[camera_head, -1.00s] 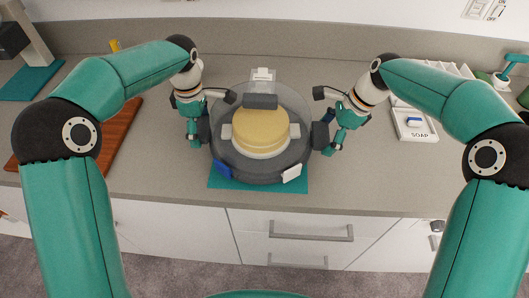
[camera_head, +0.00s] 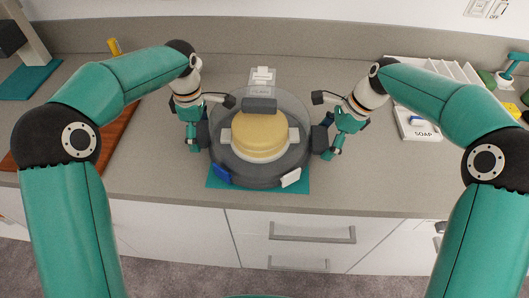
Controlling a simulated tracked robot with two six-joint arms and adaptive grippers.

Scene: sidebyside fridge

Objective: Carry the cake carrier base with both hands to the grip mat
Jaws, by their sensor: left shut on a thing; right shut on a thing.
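The cake carrier base (camera_head: 258,182) is a dark grey round tray with a yellow cake (camera_head: 259,134) in its middle and clear, see-through sides. A blue clip and a white clip show on its front rim. It is over the teal grip mat (camera_head: 260,190), whose front strip and corners show below it. I cannot tell whether the base touches the mat. My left gripper (camera_head: 206,135) is shut on the left side of the base. My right gripper (camera_head: 320,139) is shut on its right side. The base looks level.
A brown wooden board (camera_head: 118,130) lies at left, partly behind my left arm. A white soap tray (camera_head: 421,131) and a white rack stand at right. A white cross-marked item (camera_head: 262,76) is behind the base. The counter's front edge is close to the mat.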

